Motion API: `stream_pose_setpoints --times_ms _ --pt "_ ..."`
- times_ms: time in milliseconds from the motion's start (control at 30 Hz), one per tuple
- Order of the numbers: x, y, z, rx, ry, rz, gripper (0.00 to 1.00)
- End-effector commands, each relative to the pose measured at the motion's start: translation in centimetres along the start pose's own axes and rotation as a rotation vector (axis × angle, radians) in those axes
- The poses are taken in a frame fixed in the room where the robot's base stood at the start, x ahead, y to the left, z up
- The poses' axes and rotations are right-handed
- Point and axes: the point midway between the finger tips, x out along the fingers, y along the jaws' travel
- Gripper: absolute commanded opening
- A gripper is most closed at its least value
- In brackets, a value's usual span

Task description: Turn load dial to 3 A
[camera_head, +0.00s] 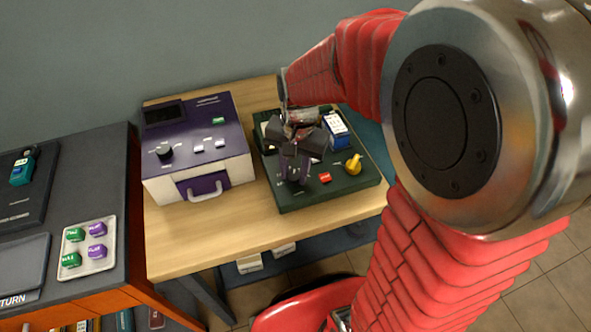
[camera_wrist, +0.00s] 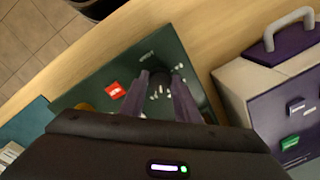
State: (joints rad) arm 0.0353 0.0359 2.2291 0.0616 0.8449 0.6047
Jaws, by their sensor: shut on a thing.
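The load dial (camera_wrist: 160,78) is a dark round knob on the green panel (camera_head: 334,192), with small white marks around it in the wrist view. My gripper (camera_head: 293,181) points down at the front left part of this panel. Its two purple-grey fingers, also in the wrist view (camera_wrist: 160,86), stand on either side of the dial and are shut on it. The white marks are too small to read, so I cannot tell the dial's setting.
The panel also carries a red button (camera_head: 325,178), a yellow knob (camera_head: 354,164) and a blue-and-white block (camera_head: 337,130). A purple-and-white box (camera_head: 216,165) with a handle stands left of it. A tray (camera_head: 103,262) of green and purple pieces lies on the dark bench. Bare wood (camera_head: 215,233) is in front.

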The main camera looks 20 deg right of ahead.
Motion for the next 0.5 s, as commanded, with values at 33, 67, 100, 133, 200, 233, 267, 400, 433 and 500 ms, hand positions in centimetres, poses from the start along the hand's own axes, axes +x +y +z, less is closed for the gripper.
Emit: stream_pose_setpoints --times_ms 33,67,100,133,200,233,267,400,433,500 --pt "-0.18 -0.26 -0.28 0.039 0.012 -0.007 0.06" --pt "-0.19 -0.26 -0.28 0.064 0.013 -0.007 0.06" --pt "-0.19 -0.26 -0.28 0.095 0.015 -0.008 0.06" --pt "-0.19 -0.26 -0.28 0.117 0.016 -0.008 0.06" --pt "-0.19 -0.25 -0.28 0.164 0.018 -0.008 0.06" --pt "-0.20 -0.25 -0.28 0.182 0.019 -0.008 0.06" --pt "-0.20 -0.25 -0.27 0.198 0.020 -0.008 0.06" --pt "-0.20 -0.24 -0.28 0.259 0.023 -0.008 0.06" --pt "-0.20 -0.24 -0.28 0.268 0.024 -0.008 0.06" --pt "-0.21 -0.23 -0.28 0.284 0.025 -0.008 0.06"
